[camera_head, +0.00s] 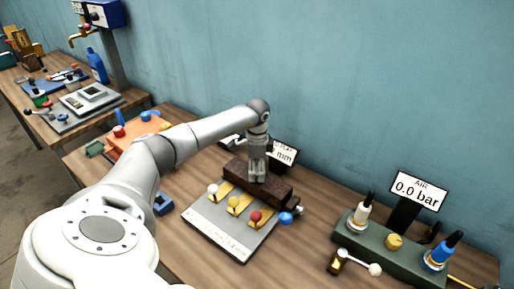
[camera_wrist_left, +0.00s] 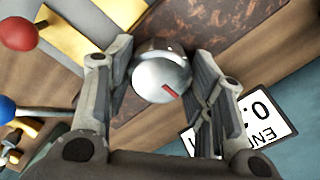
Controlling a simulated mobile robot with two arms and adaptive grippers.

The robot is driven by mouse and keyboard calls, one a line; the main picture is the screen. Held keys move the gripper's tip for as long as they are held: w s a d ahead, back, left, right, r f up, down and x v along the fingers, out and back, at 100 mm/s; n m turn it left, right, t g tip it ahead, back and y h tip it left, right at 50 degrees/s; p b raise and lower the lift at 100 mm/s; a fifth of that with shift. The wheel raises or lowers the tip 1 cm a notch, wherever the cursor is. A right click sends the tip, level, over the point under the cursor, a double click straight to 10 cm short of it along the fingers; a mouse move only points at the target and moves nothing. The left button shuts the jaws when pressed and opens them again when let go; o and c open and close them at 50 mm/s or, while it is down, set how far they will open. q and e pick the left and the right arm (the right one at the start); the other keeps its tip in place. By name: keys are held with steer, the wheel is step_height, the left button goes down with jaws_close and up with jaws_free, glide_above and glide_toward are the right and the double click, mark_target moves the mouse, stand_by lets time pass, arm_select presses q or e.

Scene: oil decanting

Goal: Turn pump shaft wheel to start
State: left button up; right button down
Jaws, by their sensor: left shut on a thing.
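The pump shaft wheel (camera_wrist_left: 162,77) is a round silver knob with a red mark on its face, seen in the left wrist view. My left gripper (camera_wrist_left: 164,90) is shut on it, one finger on each side. In the head view my left gripper (camera_head: 257,177) points down at the dark brown block (camera_head: 277,188), and the wheel is hidden there. My right gripper is not in view.
A grey plate (camera_head: 215,228) with white, yellow and red knobs lies in front of the block. A small display (camera_head: 287,157) stands behind, partly covered. The air panel reading 0.0 bar (camera_head: 417,192) stands at right. An orange block (camera_head: 140,135) sits at left.

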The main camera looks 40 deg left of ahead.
mark_target(257, 169)
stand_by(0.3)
arm_select(q)
steer(key=o, duration=1)
steer(key=shift+o, duration=0.2)
steer(key=shift+r, duration=0.1)
step_height(257, 169, up, 12)
